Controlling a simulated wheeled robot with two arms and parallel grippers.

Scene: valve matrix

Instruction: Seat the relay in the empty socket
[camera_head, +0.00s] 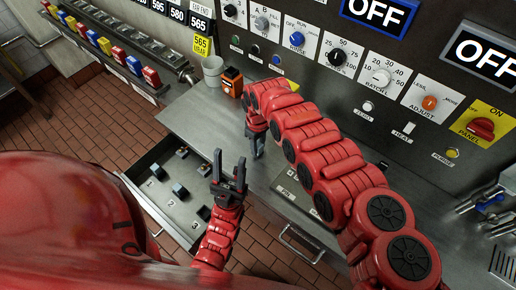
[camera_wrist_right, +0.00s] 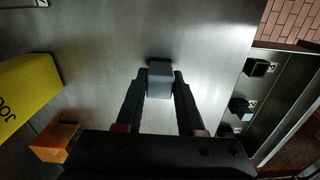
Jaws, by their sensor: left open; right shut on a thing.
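My right gripper (camera_wrist_right: 160,85) is shut on a small grey-blue relay (camera_wrist_right: 160,80), held between its two fingertips over the steel counter. In the head view the right gripper (camera_head: 256,146) points down at the counter and its arm hides part of it; I cannot make out the relay there. An open drawer (camera_head: 150,207) marked 1, 2 and 3 holds several small blocks. Blocks by 1 (camera_head: 155,170) and 2 (camera_head: 180,190) have grey-blue tops. The one by 3 (camera_head: 203,213) looks dark, like a bare socket. My left gripper (camera_head: 230,167) is open and empty beside the drawer.
A grey cup (camera_head: 213,70) and an orange box (camera_head: 232,82) stand at the back of the counter (camera_head: 200,118). The control panel (camera_head: 340,75) with knobs rises behind. A rack of coloured blocks (camera_head: 105,46) is at upper left. The middle counter is clear.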

